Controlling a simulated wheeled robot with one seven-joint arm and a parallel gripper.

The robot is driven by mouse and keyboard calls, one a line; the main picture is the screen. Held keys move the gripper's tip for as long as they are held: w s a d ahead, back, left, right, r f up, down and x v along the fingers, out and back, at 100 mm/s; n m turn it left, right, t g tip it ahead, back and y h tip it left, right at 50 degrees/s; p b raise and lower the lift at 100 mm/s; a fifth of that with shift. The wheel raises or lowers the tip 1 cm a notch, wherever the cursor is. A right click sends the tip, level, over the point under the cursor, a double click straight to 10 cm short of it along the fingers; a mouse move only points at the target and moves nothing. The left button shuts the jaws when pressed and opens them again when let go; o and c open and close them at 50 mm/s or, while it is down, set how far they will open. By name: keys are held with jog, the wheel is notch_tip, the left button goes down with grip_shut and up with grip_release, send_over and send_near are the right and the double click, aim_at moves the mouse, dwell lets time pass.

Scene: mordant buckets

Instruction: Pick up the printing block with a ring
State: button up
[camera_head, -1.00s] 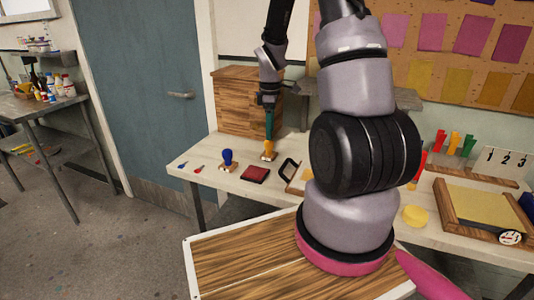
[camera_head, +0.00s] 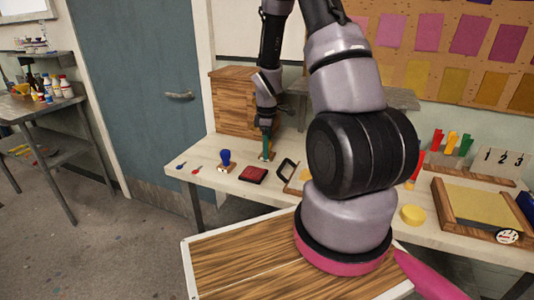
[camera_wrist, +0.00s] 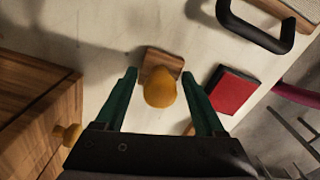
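A printing block with a yellow-orange knob handle (camera_wrist: 160,90) and a square wooden base (camera_wrist: 163,60) stands on the pale table. My gripper (camera_wrist: 159,76) is open, its green fingers on either side of the knob with gaps showing; I see no grip on it. In the head view my gripper (camera_head: 266,142) is low over this block and mostly hides it. A second block with a blue handle (camera_head: 225,157) stands upright to the left. No ring mark shows on either block; their undersides are hidden.
A red pad (camera_head: 253,174) lies close by, also seen in the wrist view (camera_wrist: 232,92). A black looped handle (camera_head: 287,168) is to the right. A wooden cabinet (camera_head: 234,103) stands behind. Small red and blue items (camera_head: 182,165) lie at the table's left end.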

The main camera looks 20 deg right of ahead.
jog(key=c, duration=0.4)
jog(key=shift+c, duration=0.2)
